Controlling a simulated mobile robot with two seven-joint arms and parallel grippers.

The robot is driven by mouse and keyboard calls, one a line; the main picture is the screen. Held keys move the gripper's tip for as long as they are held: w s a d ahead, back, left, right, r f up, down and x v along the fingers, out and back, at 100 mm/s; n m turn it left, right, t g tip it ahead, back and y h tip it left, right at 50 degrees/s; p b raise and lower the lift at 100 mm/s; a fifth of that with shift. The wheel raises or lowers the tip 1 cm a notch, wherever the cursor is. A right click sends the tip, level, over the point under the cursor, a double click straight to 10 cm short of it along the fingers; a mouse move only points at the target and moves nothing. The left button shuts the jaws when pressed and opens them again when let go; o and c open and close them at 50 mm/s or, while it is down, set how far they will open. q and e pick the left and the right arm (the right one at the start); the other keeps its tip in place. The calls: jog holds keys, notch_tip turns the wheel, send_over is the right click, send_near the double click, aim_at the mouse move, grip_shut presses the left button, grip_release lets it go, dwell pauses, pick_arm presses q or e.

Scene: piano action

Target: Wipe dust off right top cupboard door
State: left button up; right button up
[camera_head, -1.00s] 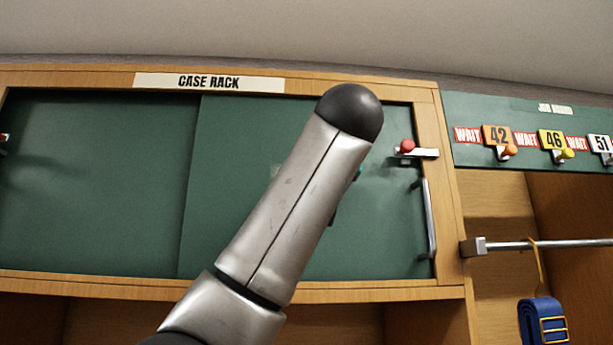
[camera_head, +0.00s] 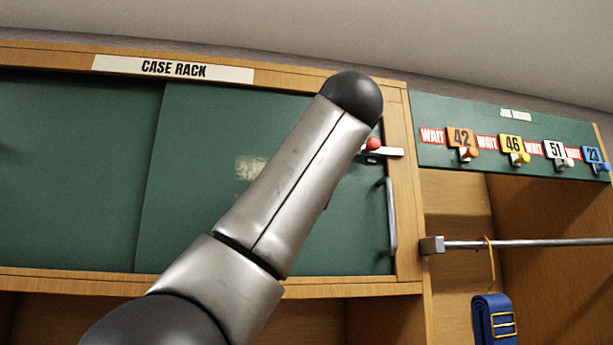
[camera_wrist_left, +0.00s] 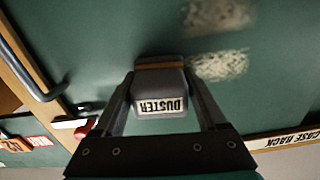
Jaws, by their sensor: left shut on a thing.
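The right cupboard door (camera_head: 200,190) is a dark green panel in a wooden frame, with a metal handle (camera_head: 391,215) at its right edge. A pale dust patch (camera_head: 250,167) shows on it, just left of my arm. In the left wrist view, which is upside down, two pale dust patches (camera_wrist_left: 218,66) (camera_wrist_left: 218,16) lie right of the duster. My left gripper (camera_wrist_left: 160,88) is shut on the duster (camera_wrist_left: 160,82), a grey block with a brown pad facing the door. I cannot tell whether the pad touches. My arm hides this gripper in the head view. My right gripper is out of view.
A red knob (camera_head: 373,144) on a white bracket sits near the door's upper right. The "CASE RACK" label (camera_head: 172,69) is above. At right are a board with numbered tags (camera_head: 505,140), a metal rail (camera_head: 510,244) and a hanging blue strap (camera_head: 493,318).

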pick_arm(q)
jog(key=shift+s+a+b, duration=0.2)
jog(key=shift+a+b, duration=0.3)
jog(key=shift+a, duration=0.25)
jog(key=shift+s+a+b, duration=0.5)
jog(key=shift+a+b, duration=0.2)
jog(key=shift+a, duration=0.95)
jog(key=shift+s+a+b, duration=0.45)
jog(key=shift+a+b, duration=0.3)
jog(key=shift+a, duration=0.85)
jog(key=shift+s+a+b, duration=0.5)
jog(key=shift+a+b, duration=0.2)
jog(key=shift+a, duration=0.95)
jog(key=shift+d, duration=0.1)
jog(key=b, duration=0.3)
send_near(238, 172)
